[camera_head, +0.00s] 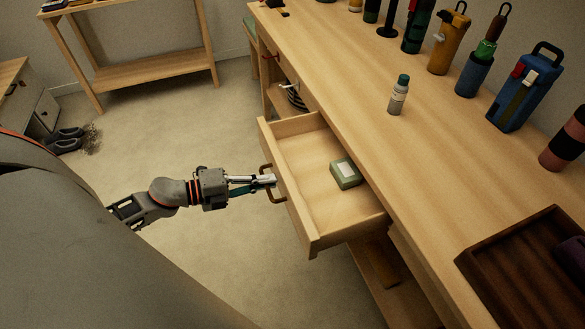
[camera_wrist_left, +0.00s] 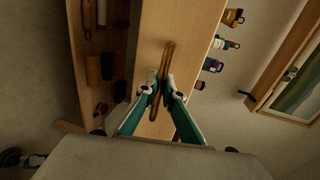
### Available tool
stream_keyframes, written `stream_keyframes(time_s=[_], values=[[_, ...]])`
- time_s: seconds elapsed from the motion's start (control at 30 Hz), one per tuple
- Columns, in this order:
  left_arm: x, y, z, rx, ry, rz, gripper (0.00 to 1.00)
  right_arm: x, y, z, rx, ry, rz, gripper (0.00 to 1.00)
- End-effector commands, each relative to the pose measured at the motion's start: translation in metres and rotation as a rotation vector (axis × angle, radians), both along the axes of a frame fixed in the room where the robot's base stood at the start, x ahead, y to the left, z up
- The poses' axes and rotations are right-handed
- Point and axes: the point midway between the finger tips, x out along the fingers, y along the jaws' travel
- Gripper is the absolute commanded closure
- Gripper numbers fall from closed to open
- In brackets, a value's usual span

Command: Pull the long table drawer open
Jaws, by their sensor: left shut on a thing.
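The long table (camera_head: 335,65) runs from the top middle to the lower right in the head view. Its drawer (camera_head: 301,198) stands pulled out from the table's front, with a small green box with a pale label (camera_head: 346,173) lying inside. My left gripper (camera_head: 270,180) is at the drawer front, shut on the curved handle (camera_head: 266,168). In the left wrist view the two fingertips (camera_wrist_left: 161,88) close around the brown handle (camera_wrist_left: 168,56) in front of the wooden drawer face.
A small bottle (camera_head: 398,95) stands on the table beyond the drawer. Several flasks and bags line its back edge, including a blue one (camera_head: 524,87). A dark tray (camera_head: 520,266) sits at the lower right. The floor (camera_head: 200,135) left of the drawer is clear.

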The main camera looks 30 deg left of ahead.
Motion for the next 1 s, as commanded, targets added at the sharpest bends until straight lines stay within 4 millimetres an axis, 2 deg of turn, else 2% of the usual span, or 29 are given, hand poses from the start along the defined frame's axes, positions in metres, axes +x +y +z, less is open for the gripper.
stream_keyframes(time_s=[0.03,0.2,0.4,0.93,0.97,1.0], values=[[-0.011,0.008,-0.002,0.0,0.005,0.002,1.0,0.001,0.0,0.002,-0.002,-0.004,0.003,0.6],[-0.034,0.027,0.0,0.0,0.003,0.001,1.0,0.004,-0.001,0.005,-0.004,-0.011,0.006,0.6],[-0.051,0.04,0.0,0.0,0.001,0.001,1.0,0.004,0.0,0.005,-0.003,-0.011,0.004,0.6],[-0.057,0.045,0.001,-0.001,-0.002,0.0,1.0,0.003,0.001,0.004,0.004,-0.006,-0.008,0.6],[-0.057,0.045,0.001,-0.001,-0.002,0.001,0.88,0.003,0.001,0.004,0.004,-0.006,-0.008,0.6],[-0.057,0.045,0.001,-0.001,-0.002,0.0,0.86,0.003,0.001,0.004,0.004,-0.006,-0.008,0.6]])
